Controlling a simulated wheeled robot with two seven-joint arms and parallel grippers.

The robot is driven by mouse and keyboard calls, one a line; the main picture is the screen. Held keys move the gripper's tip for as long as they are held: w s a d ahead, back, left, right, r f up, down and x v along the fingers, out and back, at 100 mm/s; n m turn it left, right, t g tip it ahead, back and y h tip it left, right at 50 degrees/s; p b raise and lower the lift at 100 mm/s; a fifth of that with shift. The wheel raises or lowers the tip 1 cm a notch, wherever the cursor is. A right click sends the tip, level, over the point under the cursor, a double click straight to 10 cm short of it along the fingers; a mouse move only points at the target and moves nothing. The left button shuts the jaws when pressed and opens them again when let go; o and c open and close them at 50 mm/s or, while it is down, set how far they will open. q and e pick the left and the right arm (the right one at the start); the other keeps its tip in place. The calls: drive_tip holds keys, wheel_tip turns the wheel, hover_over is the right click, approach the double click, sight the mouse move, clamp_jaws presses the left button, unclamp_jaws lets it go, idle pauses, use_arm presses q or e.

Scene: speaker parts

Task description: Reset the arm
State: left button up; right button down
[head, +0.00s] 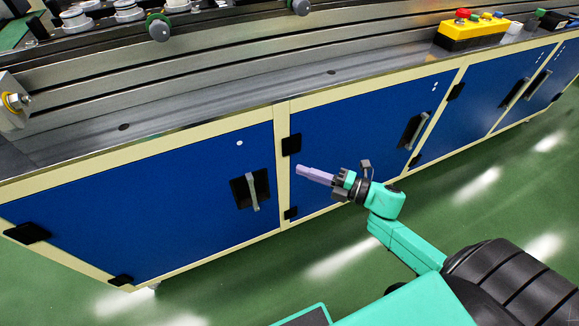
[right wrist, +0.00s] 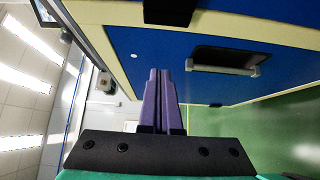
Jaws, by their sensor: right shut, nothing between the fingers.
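My right gripper (head: 300,169) is in front of the blue cabinet doors of the workbench, below the bench top. Its two purple fingers lie together with nothing between them. In the right wrist view the shut fingers (right wrist: 160,85) point at the cabinet, near a door handle. My right arm (head: 385,200) is bent and comes in from the lower right of the head view. My left gripper is not in view.
The workbench (head: 180,115) has a grey metal top and blue doors (head: 120,225) with handles. A yellow control box (head: 472,35) with coloured buttons sits at its far right. The green floor (head: 330,270) in front is clear.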

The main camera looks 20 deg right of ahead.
drive_tip(key=s+d+f+m+g+h, duration=0.1)
drive_tip(key=s+d+f+m+h, duration=0.1)
drive_tip(key=d+f+m+h, duration=0.45)
drive_tip(key=s+d+f+m+h, duration=0.1)
drive_tip(key=s+d+f+m, duration=0.15)
drive_tip(key=f, duration=0.75)
drive_tip(key=s+d+f+m+g+h, duration=0.1)
drive_tip(key=s+d+f+m+h, duration=0.15)
drive_tip(key=f+m, duration=0.45)
drive_tip(key=s+f+m+g+h, duration=0.2)
drive_tip(key=s+f+m+g, duration=0.2)
drive_tip(key=s+f, duration=0.65)
drive_tip(key=s+a+f+m+g, duration=0.25)
drive_tip(key=s+a+f, duration=0.2)
drive_tip(key=s, duration=0.25)
drive_tip(key=s+a+f+m+g, duration=0.2)
drive_tip(key=s+a+f+g, duration=0.1)
drive_tip(key=s+f, duration=0.35)
drive_tip(key=s+r+p, duration=0.3)
drive_tip(key=r+p, duration=1.3)
drive_tip(key=shift+g, duration=0.35)
drive_tip(key=shift+s+d, duration=0.1)
